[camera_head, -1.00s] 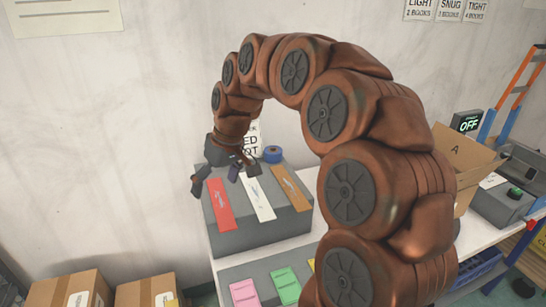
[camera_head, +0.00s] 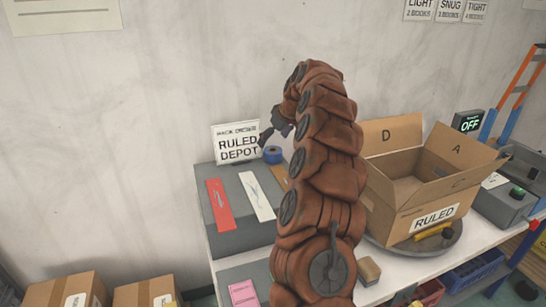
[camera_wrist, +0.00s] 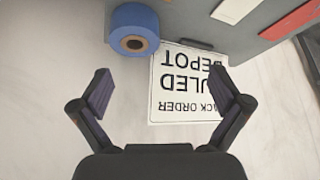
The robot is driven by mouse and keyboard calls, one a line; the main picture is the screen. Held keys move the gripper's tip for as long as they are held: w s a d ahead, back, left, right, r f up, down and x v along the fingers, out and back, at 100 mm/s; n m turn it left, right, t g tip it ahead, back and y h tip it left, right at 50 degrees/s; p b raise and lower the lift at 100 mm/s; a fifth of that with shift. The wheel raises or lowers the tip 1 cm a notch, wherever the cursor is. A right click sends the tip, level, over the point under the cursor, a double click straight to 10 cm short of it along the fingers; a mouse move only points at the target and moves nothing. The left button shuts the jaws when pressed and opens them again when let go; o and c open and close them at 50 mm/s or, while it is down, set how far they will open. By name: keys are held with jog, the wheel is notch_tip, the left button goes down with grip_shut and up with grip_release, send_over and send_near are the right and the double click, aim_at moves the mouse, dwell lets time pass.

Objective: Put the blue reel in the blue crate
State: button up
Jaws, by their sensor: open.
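The blue reel (camera_head: 272,154) stands on the back of the grey block, near the ruled depot sign. In the wrist view the blue reel (camera_wrist: 133,22) is at the upper left, with a brown core and a dark hole. My gripper (camera_wrist: 162,92) is open and empty, its fingers apart, with the reel beyond them and to the left. In the head view my gripper (camera_head: 268,136) is close to the reel, just above it. A blue crate (camera_head: 474,272) is low at the right, under the white table; its inside is mostly hidden.
The grey block (camera_head: 240,238) carries red, white and brown strips. The ruled depot sign (camera_head: 237,143) stands behind it. An open cardboard box (camera_head: 408,215) sits on a round plate on the table (camera_head: 395,268).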

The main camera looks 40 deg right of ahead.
aim_at(273, 150)
jog(key=shift+w+d+f, duration=0.1)
jog(key=shift+d+f, duration=0.15)
jog(key=shift+d, duration=0.4)
jog(key=shift+w+d+f, duration=0.1)
jog(key=shift+d+f, duration=0.15)
jog(key=shift+d, duration=0.35)
jog(key=shift+d+p+x, duration=0.25)
jog(key=shift+p+x, duration=0.5)
jog(key=shift+x, duration=1.1)
jog(key=shift+d+p+x, duration=0.2)
jog(key=shift+p+x, duration=0.5)
jog(key=shift+x, duration=1.15)
jog(key=c, duration=1.4)
jog(key=shift+r, duration=0.1)
